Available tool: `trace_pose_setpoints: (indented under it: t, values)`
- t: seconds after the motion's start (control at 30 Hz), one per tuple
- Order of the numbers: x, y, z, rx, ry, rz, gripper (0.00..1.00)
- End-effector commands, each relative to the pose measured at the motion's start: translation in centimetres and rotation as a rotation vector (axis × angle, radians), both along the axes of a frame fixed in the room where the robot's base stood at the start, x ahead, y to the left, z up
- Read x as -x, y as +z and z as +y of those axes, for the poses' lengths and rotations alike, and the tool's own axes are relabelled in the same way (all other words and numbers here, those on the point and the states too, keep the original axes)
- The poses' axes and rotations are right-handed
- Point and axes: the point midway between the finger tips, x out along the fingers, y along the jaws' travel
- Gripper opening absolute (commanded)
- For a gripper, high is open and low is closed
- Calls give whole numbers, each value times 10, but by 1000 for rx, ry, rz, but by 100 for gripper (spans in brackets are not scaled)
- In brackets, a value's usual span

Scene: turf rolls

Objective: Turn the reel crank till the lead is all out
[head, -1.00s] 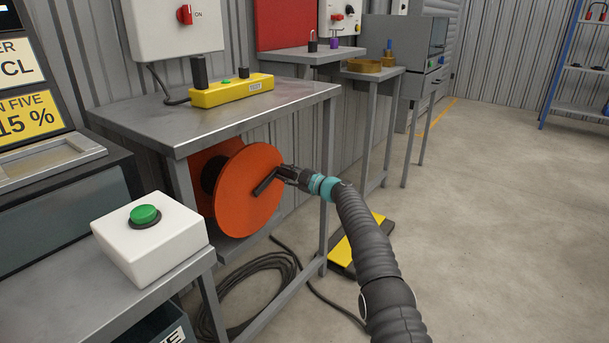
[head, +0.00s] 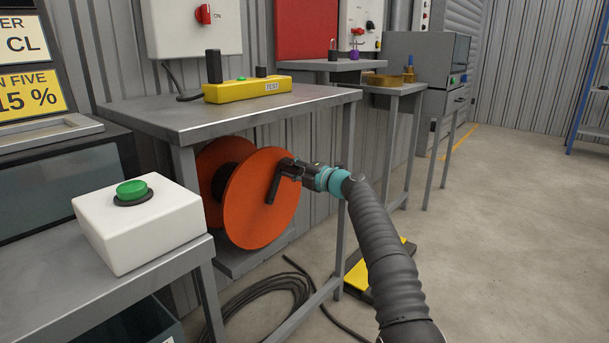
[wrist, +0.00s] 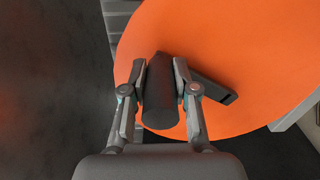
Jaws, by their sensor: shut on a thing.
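The orange reel (head: 258,208) stands under the grey bench, and its drum shows bare and dark between the two flanges. The dark crank arm (head: 273,189) runs from the middle of the front flange up to the right. My gripper (head: 288,168) is at the upper end of the crank, near the flange's upper right edge. In the wrist view, my gripper's two fingers (wrist: 160,92) are closed on either side of the dark crank handle (wrist: 161,85), with the crank arm (wrist: 215,88) reaching right behind it. The black lead (head: 262,300) lies in loose loops on the floor below the reel.
The grey bench top (head: 180,118) is above the reel, with a yellow tester (head: 248,90) on it. A white box with a green button (head: 131,190) stands at the left front. A black and yellow mat (head: 358,275) lies on the floor to the right. Open floor lies further right.

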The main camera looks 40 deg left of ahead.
Motion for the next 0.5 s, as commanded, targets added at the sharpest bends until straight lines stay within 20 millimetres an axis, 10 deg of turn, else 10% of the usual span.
trace_pose_setpoints:
  t: [0.5]
  values:
    - [15,3,7,-7,13,-74,0]
